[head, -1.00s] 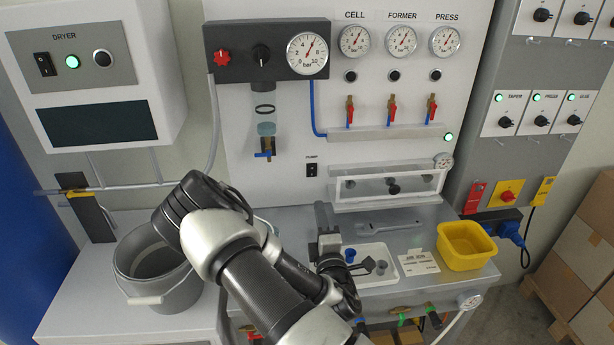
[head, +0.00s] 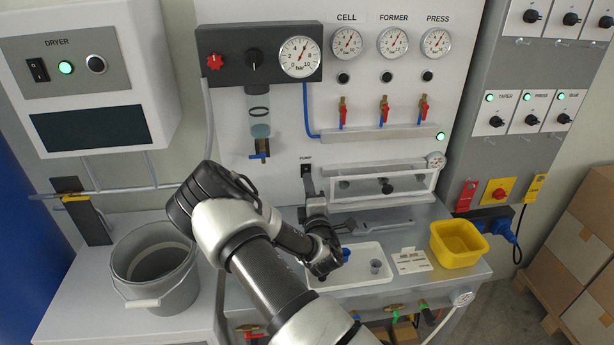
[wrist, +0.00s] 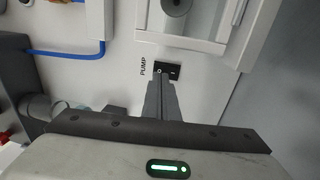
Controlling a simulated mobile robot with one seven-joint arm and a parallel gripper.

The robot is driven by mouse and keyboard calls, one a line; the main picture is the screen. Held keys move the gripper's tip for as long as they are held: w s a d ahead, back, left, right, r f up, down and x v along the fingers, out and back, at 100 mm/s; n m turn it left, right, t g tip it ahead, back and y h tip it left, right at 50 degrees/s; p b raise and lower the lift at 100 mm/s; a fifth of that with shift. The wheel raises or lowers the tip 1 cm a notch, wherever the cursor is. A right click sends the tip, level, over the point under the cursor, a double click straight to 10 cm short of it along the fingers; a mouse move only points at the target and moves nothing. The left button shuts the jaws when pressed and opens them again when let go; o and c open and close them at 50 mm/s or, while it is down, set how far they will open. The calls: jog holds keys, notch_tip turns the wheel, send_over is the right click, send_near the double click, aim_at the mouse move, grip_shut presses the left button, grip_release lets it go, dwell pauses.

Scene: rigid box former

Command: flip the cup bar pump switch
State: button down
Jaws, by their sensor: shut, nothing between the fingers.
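The pump switch (head: 306,168) is a small black rocker on the white panel, under the PUMP label, left of the clear-fronted box. It also shows in the wrist view (wrist: 174,70), partly covered by my fingertips. My gripper (head: 309,185) is shut and empty, with its fingers pointing at the panel. In the wrist view my gripper's tips (wrist: 160,80) are right at the switch's lower edge, over its end nearer the label. I cannot tell whether they touch it, nor which way the rocker is tilted.
The clear-fronted box (head: 384,186) juts out just right of the switch. Below are a white tray (head: 375,291) with small blue and grey parts, a label card (head: 411,261) and a yellow bin (head: 458,258). A grey bucket (head: 188,300) stands at left.

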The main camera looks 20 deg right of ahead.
aim_at(306, 167)
jog(key=shift+x, duration=1.3)
jog(key=shift+w+b, duration=0.35)
jog(key=shift+b, duration=0.5)
jog(key=shift+d+r+g+p, duration=0.1)
jog(key=shift+r+g+p, duration=0.2)
jog(key=shift+r+p, duration=0.35)
jog(key=shift+s, duration=0.1)
